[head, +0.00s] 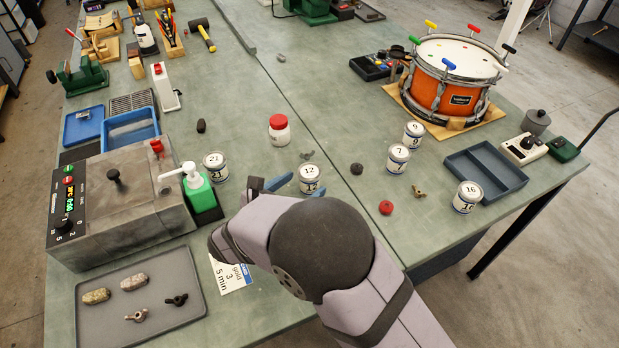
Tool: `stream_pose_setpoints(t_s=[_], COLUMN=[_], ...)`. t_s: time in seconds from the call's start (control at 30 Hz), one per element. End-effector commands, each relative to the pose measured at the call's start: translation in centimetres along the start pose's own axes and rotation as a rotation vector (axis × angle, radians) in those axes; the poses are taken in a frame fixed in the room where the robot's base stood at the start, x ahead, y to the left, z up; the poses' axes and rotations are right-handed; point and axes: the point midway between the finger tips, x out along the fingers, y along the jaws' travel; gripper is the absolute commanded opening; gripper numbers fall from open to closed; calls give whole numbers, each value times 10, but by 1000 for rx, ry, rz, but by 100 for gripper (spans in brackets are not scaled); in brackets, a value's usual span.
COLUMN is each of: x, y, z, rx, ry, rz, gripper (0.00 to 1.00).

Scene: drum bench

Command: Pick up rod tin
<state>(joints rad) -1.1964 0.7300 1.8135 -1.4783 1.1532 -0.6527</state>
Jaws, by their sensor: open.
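Several small white tins with numbered labels stand upright on the bench; no label shows the word rod. Tin 12 (310,179) stands just right of my gripper (269,184), and tin 21 (215,167) stands to its left. Tin 7 (398,158), tin 9 (413,134) and tin 16 (467,197) stand further right. My gripper's blue fingers are open, and no tin shows between them. My own wrist hides part of the gripper and the bench below it. I cannot tell whether a finger touches tin 12.
A green pump bottle (199,190) and a grey machine (122,203) stand left. A red-lidded jar (279,130) stands behind my gripper. A partly covered card (232,275) lies in front. A blue-grey tray (486,171) and an orange drum (443,95) are right.

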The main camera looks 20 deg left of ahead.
Motion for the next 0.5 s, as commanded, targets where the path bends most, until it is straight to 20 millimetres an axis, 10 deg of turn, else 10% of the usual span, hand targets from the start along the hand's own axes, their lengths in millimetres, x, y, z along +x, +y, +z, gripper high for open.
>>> stream_pose_setpoints(t_s=[0.5], x=[41], y=[4], z=[1], rx=[1], ry=[0], rz=[-4], gripper=[63])
